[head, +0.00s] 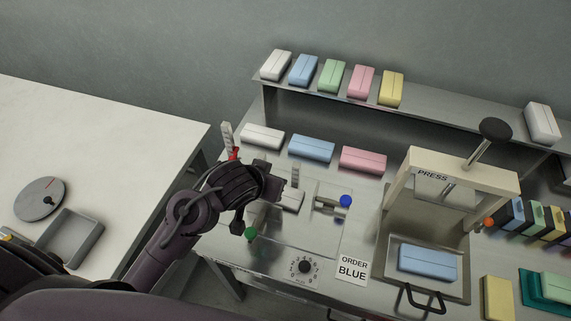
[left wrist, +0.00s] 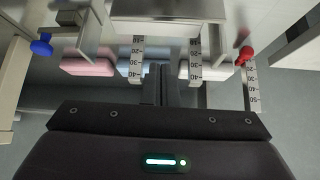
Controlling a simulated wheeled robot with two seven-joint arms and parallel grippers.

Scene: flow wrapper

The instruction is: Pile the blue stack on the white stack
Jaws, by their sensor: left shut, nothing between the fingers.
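A white stack (head: 262,136), a blue stack (head: 312,149) and a pink stack lie apart in a row at the back of the steel bench. In the left wrist view the white stack (left wrist: 192,70) and blue stack (left wrist: 138,69) show beyond the fingers, partly hidden by scales. Another blue stack (head: 427,263) lies on the tray under the press. My left gripper (head: 283,182) is over the fixture, in front of the row. Its fingers (left wrist: 160,78) are shut and hold nothing. My right gripper is not in view.
A shelf (head: 439,112) with several coloured stacks runs behind. The press (head: 450,180) stands right of the fixture. Upright scales, a red knob (head: 234,154), a blue knob (head: 346,201) and a green knob (head: 250,233) surround my gripper. A card (head: 352,268) reads ORDER BLUE.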

